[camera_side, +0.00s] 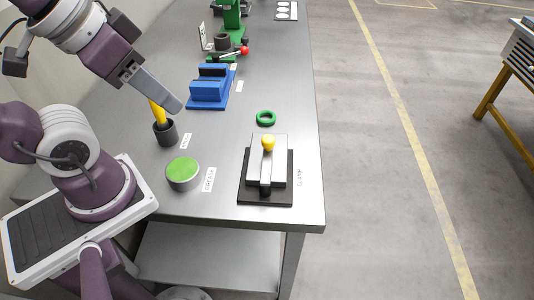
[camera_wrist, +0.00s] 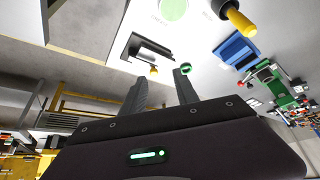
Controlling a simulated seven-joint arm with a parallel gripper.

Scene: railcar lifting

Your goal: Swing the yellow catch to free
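The yellow catch looks to be the yellow knob (camera_side: 268,143) on the lever of the clamp. The clamp (camera_side: 281,176) is a light grey block on a black base near the table's front right corner, beside a label reading CLAMP. The wrist view also shows the yellow knob (camera_wrist: 154,70) and the clamp (camera_wrist: 143,49), beyond my fingertips. My gripper (camera_side: 178,106) is in the air above the left part of the table, up and left of the clamp and apart from it. In the wrist view my gripper (camera_wrist: 162,74) has its two fingers apart with nothing between them.
A green ring (camera_side: 266,118) lies just behind the clamp. A green-topped grease tin (camera_side: 183,173) stands left of it. A dark cup (camera_side: 165,133) holds a yellow-handled tool below my gripper. A blue fixture (camera_side: 211,87) and a green press (camera_side: 231,18) stand farther back.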

